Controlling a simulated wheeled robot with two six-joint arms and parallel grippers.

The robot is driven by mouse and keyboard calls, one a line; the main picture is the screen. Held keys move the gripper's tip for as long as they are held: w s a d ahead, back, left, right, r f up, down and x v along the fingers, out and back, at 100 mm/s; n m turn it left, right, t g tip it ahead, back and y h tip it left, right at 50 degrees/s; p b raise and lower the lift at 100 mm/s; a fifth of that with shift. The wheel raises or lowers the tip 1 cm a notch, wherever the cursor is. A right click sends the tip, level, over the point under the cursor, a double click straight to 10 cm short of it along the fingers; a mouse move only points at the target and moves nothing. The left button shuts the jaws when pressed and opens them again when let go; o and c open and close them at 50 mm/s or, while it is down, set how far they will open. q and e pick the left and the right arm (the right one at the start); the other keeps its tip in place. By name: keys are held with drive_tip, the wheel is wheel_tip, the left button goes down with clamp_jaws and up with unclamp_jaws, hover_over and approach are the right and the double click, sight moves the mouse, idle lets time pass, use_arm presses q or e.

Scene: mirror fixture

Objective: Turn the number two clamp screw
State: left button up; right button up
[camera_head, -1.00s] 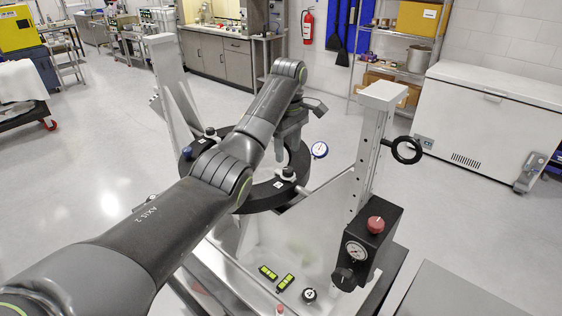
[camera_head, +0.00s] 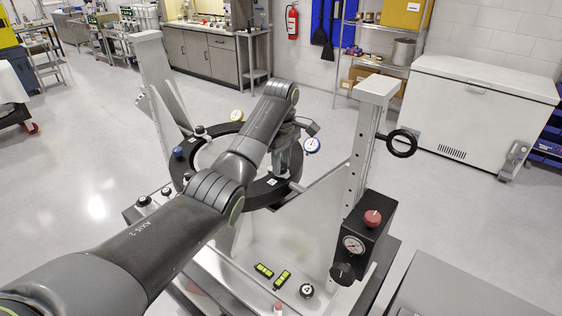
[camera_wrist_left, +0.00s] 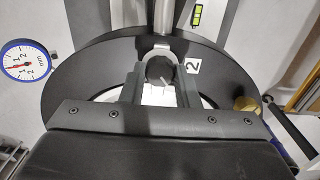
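The black ring of the mirror fixture (camera_head: 222,201) holds the mirror in the middle of the head view. In the left wrist view a dark round clamp screw knob (camera_wrist_left: 158,69) sits on the ring beside a white label with a 2 (camera_wrist_left: 193,66). My left gripper (camera_wrist_left: 159,76) has one finger on each side of this knob. I cannot tell whether the fingers press on it. In the head view my left gripper (camera_head: 284,165) reaches down to the right part of the ring and hides the knob. My right gripper is out of view.
A blue-rimmed dial gauge (camera_head: 312,145) is close to the right of my left gripper. A post (camera_head: 362,150) with a black handwheel (camera_head: 402,143) and a black box with a red knob (camera_head: 372,218) stand to the right.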

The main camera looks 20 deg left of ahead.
use_arm(q)
drive_tip(key=shift+c, duration=0.8)
drive_tip(key=shift+m, duration=0.3)
drive_tip(key=m, duration=1.2)
drive_tip(key=shift+r+m, duration=0.1)
drive_tip(key=shift+m, duration=0.2)
drive_tip(key=m, duration=0.4)
drive_tip(key=shift+m, duration=0.3)
drive_tip(key=m, duration=0.4)
drive_tip(key=shift+m, duration=0.3)
